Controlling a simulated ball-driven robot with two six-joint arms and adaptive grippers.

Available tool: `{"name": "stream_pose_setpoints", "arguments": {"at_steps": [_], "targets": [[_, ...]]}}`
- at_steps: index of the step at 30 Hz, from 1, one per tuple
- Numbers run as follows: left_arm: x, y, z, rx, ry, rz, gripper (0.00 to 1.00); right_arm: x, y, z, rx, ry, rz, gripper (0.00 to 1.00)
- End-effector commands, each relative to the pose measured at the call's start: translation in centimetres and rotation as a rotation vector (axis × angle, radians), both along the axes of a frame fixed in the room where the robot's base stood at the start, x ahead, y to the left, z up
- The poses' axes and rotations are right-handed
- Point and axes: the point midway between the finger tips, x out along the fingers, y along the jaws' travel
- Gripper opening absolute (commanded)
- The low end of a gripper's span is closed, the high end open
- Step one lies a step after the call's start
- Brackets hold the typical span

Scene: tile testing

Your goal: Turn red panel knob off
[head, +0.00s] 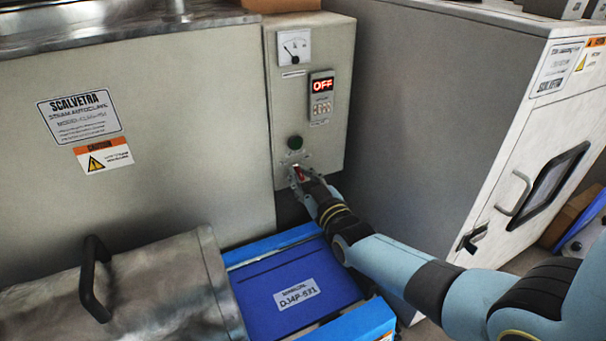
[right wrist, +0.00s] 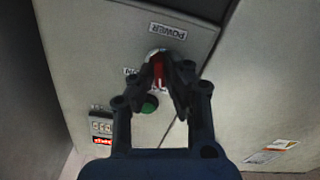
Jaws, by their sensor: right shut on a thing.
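The red knob (head: 299,174) sits low on the grey control panel (head: 328,55), below a green button (head: 295,142). In the right wrist view the red knob (right wrist: 159,70) stands between my fingertips, under a POWER label (right wrist: 168,31) that appears upside down. My right gripper (head: 302,178) is shut on the knob, and its fingers hide part of it; it also shows in the right wrist view (right wrist: 160,80). The panel display (head: 322,85) reads OFF in red. My left gripper is not in view.
A steam autoclave (head: 180,120) stands left of the panel. A grey cabinet (head: 440,110) with a handle (head: 514,194) stands to the right. A blue box (head: 290,285) lies below the panel, beside a metal cylinder with a black handle (head: 93,280).

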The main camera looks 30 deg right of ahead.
Motion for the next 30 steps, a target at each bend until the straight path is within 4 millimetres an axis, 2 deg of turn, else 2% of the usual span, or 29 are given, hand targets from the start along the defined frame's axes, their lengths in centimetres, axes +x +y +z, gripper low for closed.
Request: {"name": "stream_pose_setpoints", "arguments": {"at_steps": [12,29,30], "targets": [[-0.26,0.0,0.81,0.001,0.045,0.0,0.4,0.19,0.06,0.19,-0.201,0.008,0.0,0.0],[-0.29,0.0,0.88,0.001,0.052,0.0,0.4,0.21,0.07,0.19,-0.235,0.009,0.0,0.0],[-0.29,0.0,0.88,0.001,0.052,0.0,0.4,0.21,0.07,0.2,-0.235,0.009,0.0,0.13]]}}
